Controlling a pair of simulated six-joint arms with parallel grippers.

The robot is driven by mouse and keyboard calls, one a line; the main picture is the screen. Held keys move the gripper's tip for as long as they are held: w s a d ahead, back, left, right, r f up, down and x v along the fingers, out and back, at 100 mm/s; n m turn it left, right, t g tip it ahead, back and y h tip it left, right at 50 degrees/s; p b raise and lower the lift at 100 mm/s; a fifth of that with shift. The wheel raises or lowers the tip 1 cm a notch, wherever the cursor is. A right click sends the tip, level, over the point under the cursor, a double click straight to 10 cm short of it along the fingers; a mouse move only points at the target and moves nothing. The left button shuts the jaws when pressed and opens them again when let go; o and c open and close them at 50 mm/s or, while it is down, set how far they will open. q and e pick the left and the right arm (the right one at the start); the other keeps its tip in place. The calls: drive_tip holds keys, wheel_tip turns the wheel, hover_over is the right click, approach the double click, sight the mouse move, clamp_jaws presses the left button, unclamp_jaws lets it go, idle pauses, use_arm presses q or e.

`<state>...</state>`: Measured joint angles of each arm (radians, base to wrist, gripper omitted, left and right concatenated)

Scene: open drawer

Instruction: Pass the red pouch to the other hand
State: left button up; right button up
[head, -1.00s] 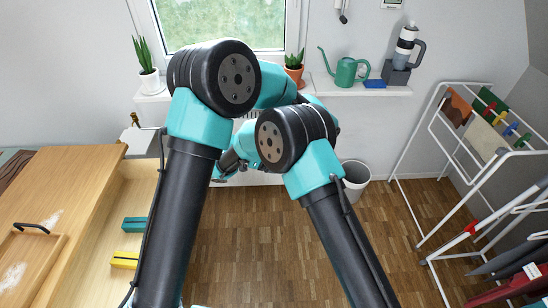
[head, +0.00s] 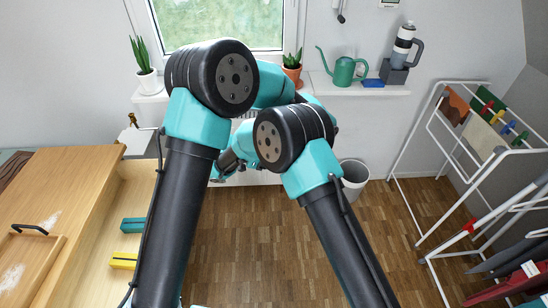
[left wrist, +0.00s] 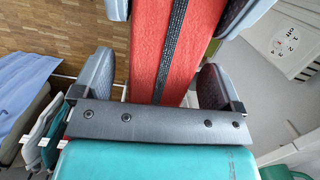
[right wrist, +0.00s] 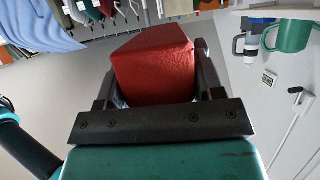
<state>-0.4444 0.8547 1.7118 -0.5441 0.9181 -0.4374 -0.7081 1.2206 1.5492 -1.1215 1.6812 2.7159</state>
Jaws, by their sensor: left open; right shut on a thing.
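The red pouch (left wrist: 145,45) has a dark strip along it and shows large in the left wrist view. My left gripper (left wrist: 155,82) is open, with its fingers on either side of the pouch's near end. A gap shows at the left finger; contact at the right finger is unclear. Grey finger pads at the top of that view flank the pouch farther along. In the right wrist view my right gripper (right wrist: 155,82) is shut on the red pouch, whose flat end faces up. In the head view my arms hide the pouch and most of both grippers.
A wooden drawer (head: 84,235) with a teal and a yellow block (head: 123,260) stands at left. A white drying rack (head: 440,150) stands at right. A sill (head: 360,90) holds a green watering can (head: 343,70).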

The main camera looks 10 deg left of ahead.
use_arm(q)
wheel_tip(320, 180, up, 12)
drive_tip(key=d, duration=0.1)
drive_tip(key=shift+w+d, duration=0.25)
drive_tip(key=shift+d, duration=0.1)
idle(0.4)
